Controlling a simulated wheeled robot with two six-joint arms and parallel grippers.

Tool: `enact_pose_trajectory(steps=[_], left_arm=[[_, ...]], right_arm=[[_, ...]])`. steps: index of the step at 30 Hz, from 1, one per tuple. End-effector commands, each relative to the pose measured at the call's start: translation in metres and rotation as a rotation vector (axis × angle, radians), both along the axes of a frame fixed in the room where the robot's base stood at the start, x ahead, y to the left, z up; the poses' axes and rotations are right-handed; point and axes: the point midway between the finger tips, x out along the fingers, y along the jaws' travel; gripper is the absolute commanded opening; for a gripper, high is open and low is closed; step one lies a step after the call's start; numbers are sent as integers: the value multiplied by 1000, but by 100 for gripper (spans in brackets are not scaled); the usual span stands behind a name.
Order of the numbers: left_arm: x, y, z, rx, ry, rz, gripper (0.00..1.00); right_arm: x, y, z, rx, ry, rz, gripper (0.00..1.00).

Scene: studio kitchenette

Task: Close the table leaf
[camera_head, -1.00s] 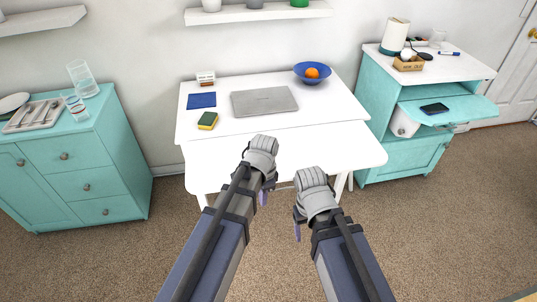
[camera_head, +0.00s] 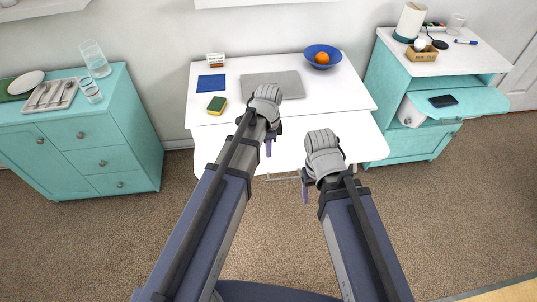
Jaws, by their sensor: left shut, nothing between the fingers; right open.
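The white table (camera_head: 222,72) stands against the wall. Its leaf (camera_head: 225,150) is the front section, a white panel beyond a seam in the top, and it extends toward me. A thin metal bar (camera_head: 283,178) shows at the leaf's front edge. My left gripper (camera_head: 269,148) is shut and empty, with its fingers in front of the leaf's surface in the picture. My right gripper (camera_head: 305,191) is open near the leaf's front edge, to the right of the bar. I cannot tell whether either gripper touches the leaf. My arms hide part of the leaf.
Teal cabinets stand left (camera_head: 90,140) and right (camera_head: 420,140). The leaf's visible surface is clear.

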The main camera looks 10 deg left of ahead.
Motion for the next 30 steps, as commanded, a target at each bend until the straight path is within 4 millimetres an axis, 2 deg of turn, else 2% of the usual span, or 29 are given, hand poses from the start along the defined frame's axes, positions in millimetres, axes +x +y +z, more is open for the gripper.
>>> enact_pose_trajectory(steps=[24,30], left_arm=[[0,0,-114,0,0,1,0],[0,0,-130,0,0,1,0]], right_arm=[[0,0,-114,0,0,0,72],[0,0,-130,0,0,1,72]])
